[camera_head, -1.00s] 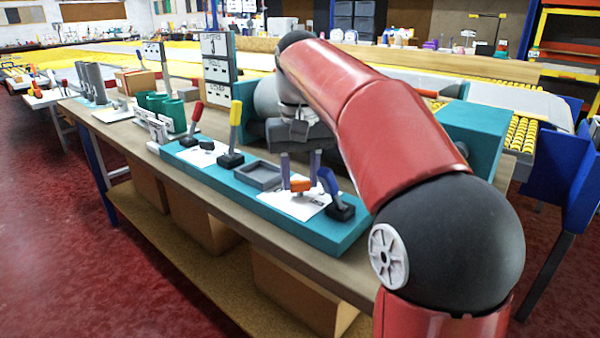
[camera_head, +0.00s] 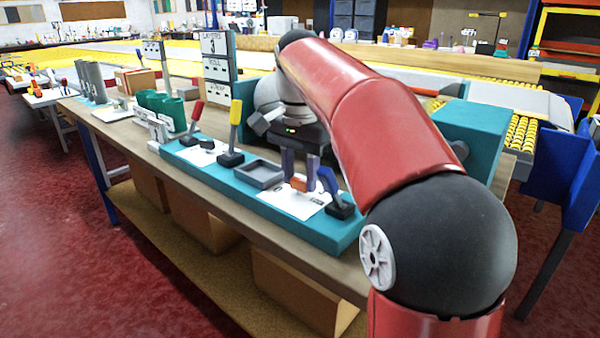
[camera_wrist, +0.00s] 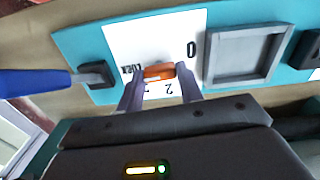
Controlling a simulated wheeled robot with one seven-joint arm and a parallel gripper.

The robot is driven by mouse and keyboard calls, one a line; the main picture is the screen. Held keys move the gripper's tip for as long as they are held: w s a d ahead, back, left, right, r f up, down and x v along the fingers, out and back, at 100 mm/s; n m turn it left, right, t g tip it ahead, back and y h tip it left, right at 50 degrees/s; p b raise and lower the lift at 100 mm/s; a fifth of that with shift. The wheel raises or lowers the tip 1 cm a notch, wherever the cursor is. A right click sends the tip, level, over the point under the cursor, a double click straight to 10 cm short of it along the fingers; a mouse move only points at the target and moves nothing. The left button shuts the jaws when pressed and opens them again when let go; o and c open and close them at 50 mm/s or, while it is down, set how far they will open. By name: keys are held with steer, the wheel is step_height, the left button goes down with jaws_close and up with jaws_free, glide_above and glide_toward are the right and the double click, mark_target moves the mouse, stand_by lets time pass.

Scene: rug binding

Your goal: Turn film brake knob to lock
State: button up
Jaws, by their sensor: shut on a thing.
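The orange film brake knob (camera_head: 298,184) stands on a white label card (camera_head: 279,203) on the teal panel. In the wrist view the knob (camera_wrist: 158,72) lies lengthwise between my fingertips. The card (camera_wrist: 135,38) carries the marks "0", "1", "2" and "LOCK"; the knob's left end is close to the "LOCK" print. Which end is its pointer I cannot tell. My gripper (camera_head: 299,180) points down, its fingers shut on the knob's two ends; it also shows in the wrist view (camera_wrist: 159,78).
A blue-handled lever (camera_head: 333,190) stands just right of the knob. A grey tray (camera_head: 252,177) lies to the left, with a yellow-handled lever (camera_head: 234,125) and a red-handled lever (camera_head: 195,118) beyond. A teal housing with a grey roller is behind my gripper.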

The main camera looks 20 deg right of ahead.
mark_target(300, 179)
steer(key=shift+m, duration=0.5)
steer(key=o, duration=1)
steer(key=shift+r, duration=0.1)
step_height(300, 179, up, 6)
steer(key=shift+w+r, duration=0.1)
steer(key=shift+r, duration=0.75)
